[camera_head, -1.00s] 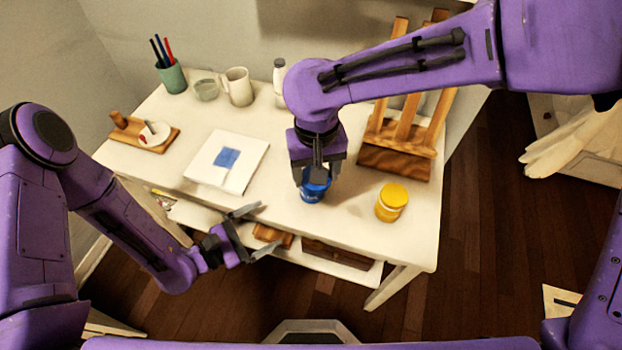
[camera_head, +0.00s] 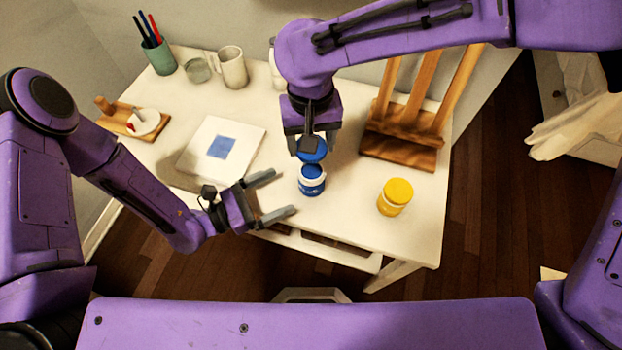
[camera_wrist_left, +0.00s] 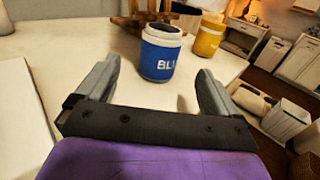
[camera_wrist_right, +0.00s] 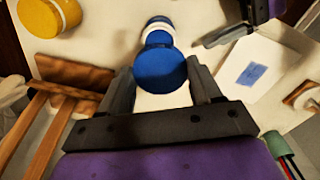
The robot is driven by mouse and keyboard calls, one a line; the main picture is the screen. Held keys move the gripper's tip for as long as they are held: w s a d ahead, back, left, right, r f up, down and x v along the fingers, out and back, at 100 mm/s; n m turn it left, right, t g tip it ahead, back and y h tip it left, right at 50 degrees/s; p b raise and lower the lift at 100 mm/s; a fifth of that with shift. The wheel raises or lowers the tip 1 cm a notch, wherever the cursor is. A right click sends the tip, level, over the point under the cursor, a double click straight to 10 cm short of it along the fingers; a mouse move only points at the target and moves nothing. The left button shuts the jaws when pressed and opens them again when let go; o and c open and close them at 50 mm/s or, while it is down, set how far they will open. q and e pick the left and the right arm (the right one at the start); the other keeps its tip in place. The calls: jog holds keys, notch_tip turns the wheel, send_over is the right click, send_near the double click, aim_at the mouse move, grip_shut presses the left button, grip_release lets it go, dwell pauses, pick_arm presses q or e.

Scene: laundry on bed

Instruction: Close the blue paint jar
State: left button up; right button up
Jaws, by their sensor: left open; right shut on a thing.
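The blue paint jar (camera_head: 312,184) stands upright on the white table, its mouth uncovered and blue paint showing inside. It also shows in the left wrist view (camera_wrist_left: 160,58), with lettering on its label. My right gripper (camera_head: 309,146) is shut on the blue lid (camera_wrist_right: 160,70), held apart from the jar, above and slightly behind it in the head view. The right wrist view shows the lid between its fingers, partly covering the jar. My left gripper (camera_head: 284,193) is open and empty, its fingertips pointing at the jar from the left, the jar just beyond them.
A yellow jar (camera_head: 396,196) stands to the right. A wooden easel (camera_head: 402,145) is behind it. A white canvas with a blue square (camera_head: 221,147) lies left of the blue jar. A mug (camera_head: 232,68), a green pen cup (camera_head: 160,57) and a wooden board (camera_head: 118,118) are farther back.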

pick_arm(q)
jog(key=x, duration=1)
jog(key=shift+d, duration=0.1)
pick_arm(e)
jog(key=shift+d, duration=0.1)
pick_arm(q)
jog(key=c, duration=1.5)
pick_arm(e)
send_over(312, 173)
jog(key=shift+f, duration=2.5)
